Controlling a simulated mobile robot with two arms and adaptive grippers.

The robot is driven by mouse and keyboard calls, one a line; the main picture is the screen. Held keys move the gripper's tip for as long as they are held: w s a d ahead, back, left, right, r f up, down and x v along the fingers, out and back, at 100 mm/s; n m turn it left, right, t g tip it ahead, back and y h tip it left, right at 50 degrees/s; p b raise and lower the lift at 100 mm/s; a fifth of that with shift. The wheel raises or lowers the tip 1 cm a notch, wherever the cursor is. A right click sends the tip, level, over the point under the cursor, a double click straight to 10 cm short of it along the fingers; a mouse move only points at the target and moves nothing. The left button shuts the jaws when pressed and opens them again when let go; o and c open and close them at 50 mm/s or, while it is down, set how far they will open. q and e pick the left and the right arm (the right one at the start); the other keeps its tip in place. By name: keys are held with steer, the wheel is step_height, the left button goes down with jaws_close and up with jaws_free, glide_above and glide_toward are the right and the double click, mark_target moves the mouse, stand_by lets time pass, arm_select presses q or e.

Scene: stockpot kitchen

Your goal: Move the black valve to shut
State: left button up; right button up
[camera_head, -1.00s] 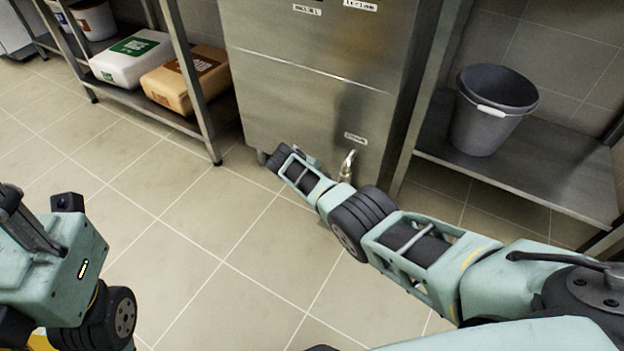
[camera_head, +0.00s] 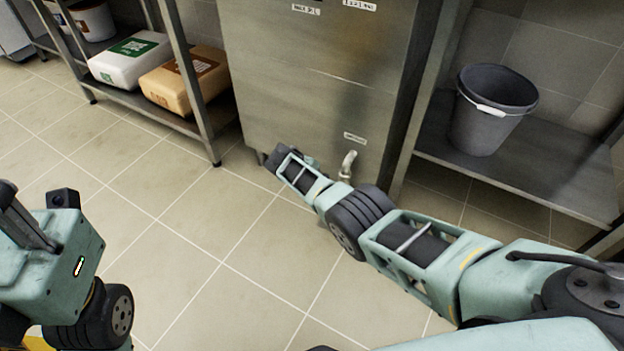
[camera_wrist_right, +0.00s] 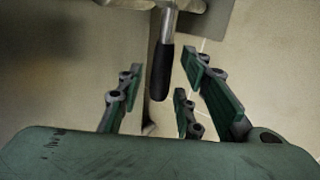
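In the right wrist view the black valve (camera_wrist_right: 162,75) is a black grip on a bright metal stem, reaching down between the spread fingers of my right gripper (camera_wrist_right: 160,88). The fingers are open, with gaps visible on both sides of the grip. In the head view a metal spout (camera_head: 348,164) sticks out low on the steel cabinet front, just behind my right wrist. The black grip and the right fingertips are not clearly visible there. My left gripper (camera_head: 22,218) is at the left edge, partly cut off, and its opening cannot be told.
The steel cabinet (camera_head: 290,100) carries small labels, too small to read. A shelf on the right holds a grey bucket (camera_head: 490,110). A rack on the left holds a white-green bag (camera_head: 130,58) and a brown bag (camera_head: 185,80). The tiled floor (camera_head: 190,215) in front is clear.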

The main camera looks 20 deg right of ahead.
steer(key=shift+a, duration=0.1)
steer(key=shift+s+a+r, duration=0.1)
steer(key=shift+a+r, duration=0.1)
steer(key=shift+r, duration=0.25)
steer(key=v, duration=1.1)
steer(key=shift+f, duration=0.1)
